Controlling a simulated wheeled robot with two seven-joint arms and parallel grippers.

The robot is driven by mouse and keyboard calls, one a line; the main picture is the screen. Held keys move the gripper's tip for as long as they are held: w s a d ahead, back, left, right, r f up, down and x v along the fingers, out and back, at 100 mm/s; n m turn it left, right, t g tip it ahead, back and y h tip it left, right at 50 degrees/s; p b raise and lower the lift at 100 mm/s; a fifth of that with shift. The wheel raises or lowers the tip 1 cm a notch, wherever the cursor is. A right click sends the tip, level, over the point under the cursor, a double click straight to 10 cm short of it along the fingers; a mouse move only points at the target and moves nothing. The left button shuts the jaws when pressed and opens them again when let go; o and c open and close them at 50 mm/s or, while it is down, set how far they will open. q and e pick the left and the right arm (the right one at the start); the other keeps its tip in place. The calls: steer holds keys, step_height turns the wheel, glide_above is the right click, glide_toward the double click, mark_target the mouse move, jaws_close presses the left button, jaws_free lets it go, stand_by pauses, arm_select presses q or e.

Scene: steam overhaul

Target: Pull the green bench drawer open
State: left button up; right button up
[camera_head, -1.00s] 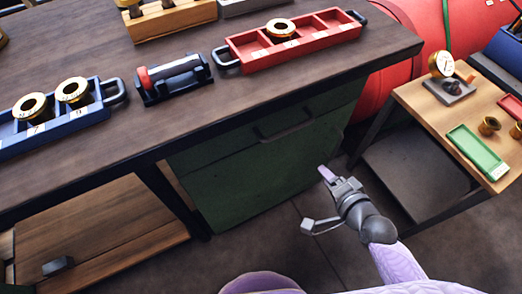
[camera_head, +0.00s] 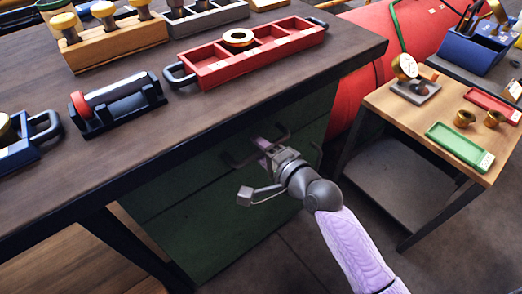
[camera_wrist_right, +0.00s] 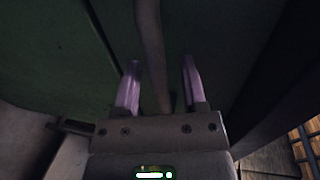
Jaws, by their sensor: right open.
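The green bench drawer (camera_head: 187,172) is under the right part of the workbench, its front looking flush with the green cabinet. Its dark bar handle (camera_head: 232,160) is partly hidden by my right gripper (camera_head: 264,146), which is at the handle. In the right wrist view the handle bar (camera_wrist_right: 151,45) runs between the two pale purple fingers of the open right gripper (camera_wrist_right: 160,78). The bar lies nearer the left finger, and a gap shows to the right finger. I cannot tell whether either finger touches it. My left gripper is not in view.
The dark bench top (camera_head: 230,100) overhangs the drawer and carries a red tray (camera_head: 215,72), a black cradle with a cylinder (camera_head: 118,103) and a blue tray (camera_head: 22,150). A small wooden table (camera_head: 400,105) stands at right. Floor (camera_head: 270,265) is free before the cabinet.

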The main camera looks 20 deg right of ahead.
jaws_close()
stand_by(1.3)
